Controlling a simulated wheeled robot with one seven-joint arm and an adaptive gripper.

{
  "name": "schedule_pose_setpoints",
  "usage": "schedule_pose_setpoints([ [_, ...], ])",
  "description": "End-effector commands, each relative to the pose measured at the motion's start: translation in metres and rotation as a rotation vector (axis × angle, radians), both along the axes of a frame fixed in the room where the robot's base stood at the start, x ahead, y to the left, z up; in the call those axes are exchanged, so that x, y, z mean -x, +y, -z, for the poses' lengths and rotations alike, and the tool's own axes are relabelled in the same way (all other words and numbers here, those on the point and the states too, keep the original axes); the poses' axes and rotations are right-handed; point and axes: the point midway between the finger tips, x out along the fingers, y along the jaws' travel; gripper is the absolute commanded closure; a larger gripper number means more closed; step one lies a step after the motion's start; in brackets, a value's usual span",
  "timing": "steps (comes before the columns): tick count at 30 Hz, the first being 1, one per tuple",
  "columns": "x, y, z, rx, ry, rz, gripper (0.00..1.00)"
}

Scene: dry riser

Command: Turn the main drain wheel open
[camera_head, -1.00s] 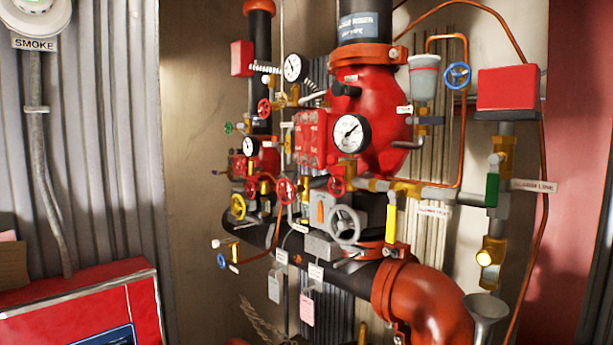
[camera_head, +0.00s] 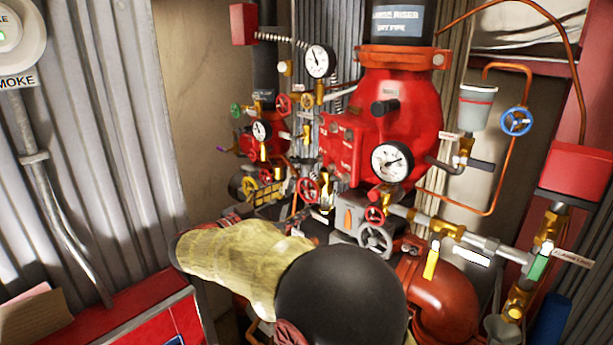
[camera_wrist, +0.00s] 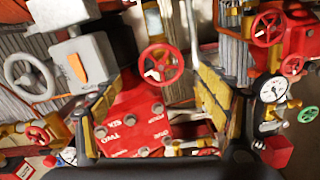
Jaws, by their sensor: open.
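A red handwheel (camera_head: 308,190) stands near the middle of the valve cluster. It also shows in the wrist view (camera_wrist: 160,64), ahead of my gripper and between the lines of its fingers. I cannot read a label that names the main drain wheel. My gripper (camera_wrist: 160,88) is open, with a yellow-padded finger on each side and nothing held. In the head view my gripper (camera_head: 296,194) is partly hidden behind my yellow-sleeved arm; its fingers show around the red wheel. Whether they touch it cannot be told.
A blue wheel (camera_head: 516,121) is farther right. A pressure gauge (camera_head: 391,161) and the red valve body (camera_head: 400,110) stand close by. A red cabinet (camera_head: 110,325) is at lower left.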

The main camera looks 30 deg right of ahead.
Motion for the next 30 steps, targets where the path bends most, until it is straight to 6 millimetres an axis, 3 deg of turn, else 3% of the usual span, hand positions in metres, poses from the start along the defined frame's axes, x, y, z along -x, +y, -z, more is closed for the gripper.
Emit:
schedule_pose_setpoints([
  [4, -0.007, -0.008, -0.004, 0.009, -0.022, -0.002, 0.24],
  [16, -0.026, -0.062, -0.004, 0.006, -0.019, -0.002, 0.24],
  [30, -0.029, -0.071, -0.003, 0.007, -0.019, -0.004, 0.27],
])
